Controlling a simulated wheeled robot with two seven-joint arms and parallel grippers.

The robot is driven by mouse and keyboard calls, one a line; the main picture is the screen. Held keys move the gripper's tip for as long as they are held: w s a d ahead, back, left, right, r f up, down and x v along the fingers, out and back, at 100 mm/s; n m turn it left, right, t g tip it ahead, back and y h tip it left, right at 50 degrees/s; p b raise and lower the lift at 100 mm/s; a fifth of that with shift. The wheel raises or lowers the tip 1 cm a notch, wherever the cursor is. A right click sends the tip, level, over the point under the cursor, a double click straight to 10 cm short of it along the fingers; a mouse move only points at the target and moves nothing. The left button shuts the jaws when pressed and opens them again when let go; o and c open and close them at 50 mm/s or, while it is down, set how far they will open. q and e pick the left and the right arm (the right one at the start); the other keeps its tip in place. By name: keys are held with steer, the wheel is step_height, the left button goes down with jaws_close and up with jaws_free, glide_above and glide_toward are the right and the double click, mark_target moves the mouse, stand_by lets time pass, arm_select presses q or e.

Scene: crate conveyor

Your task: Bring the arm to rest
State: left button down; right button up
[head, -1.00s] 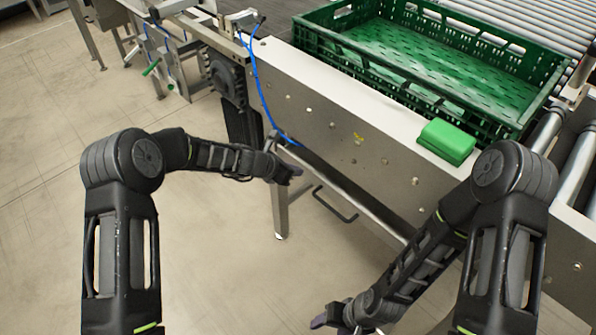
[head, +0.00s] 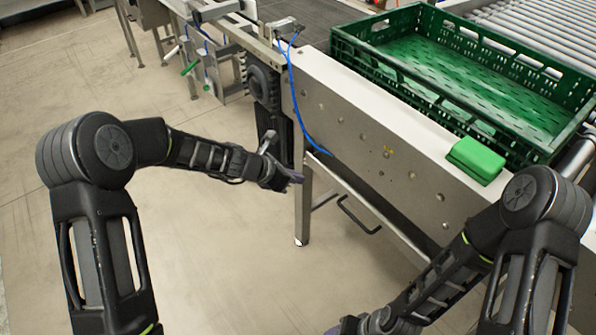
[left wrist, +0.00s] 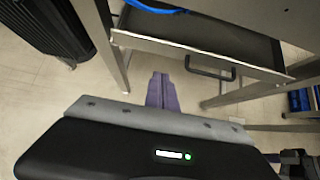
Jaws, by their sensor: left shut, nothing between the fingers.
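My left gripper (head: 290,176) is in front of the conveyor frame's leg in the head view, shut and empty. Its closed purple-grey fingers (left wrist: 162,92) show in the left wrist view above the floor. My right gripper is at the bottom edge of the head view, only partly in the picture, and its fingers are too cut off to read. The right arm reaches down to it from the right.
A green crate (head: 545,152) stands empty on the conveyor. A green block (head: 476,159) sits on the steel side rail (head: 390,120). A blue cable (head: 297,95) hangs by the rail. A conveyor leg (head: 303,205) stands near my left gripper. Floor at left is clear.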

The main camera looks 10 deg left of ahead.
arm_select(q)
steer(key=s+a+f+m+g+y+p, duration=0.2)
steer(key=s+f+m+g+y, duration=0.1)
steer(key=s+f+m, duration=1.2)
steer(key=s+d+m+g+p, duration=0.2)
steer(key=s+m, duration=0.8)
steer(key=s, duration=1)
steer(key=shift+d+r+g+h+p, duration=0.15)
steer(key=shift+d+g+h+p, duration=0.25)
steer(key=shift+d, duration=0.5)
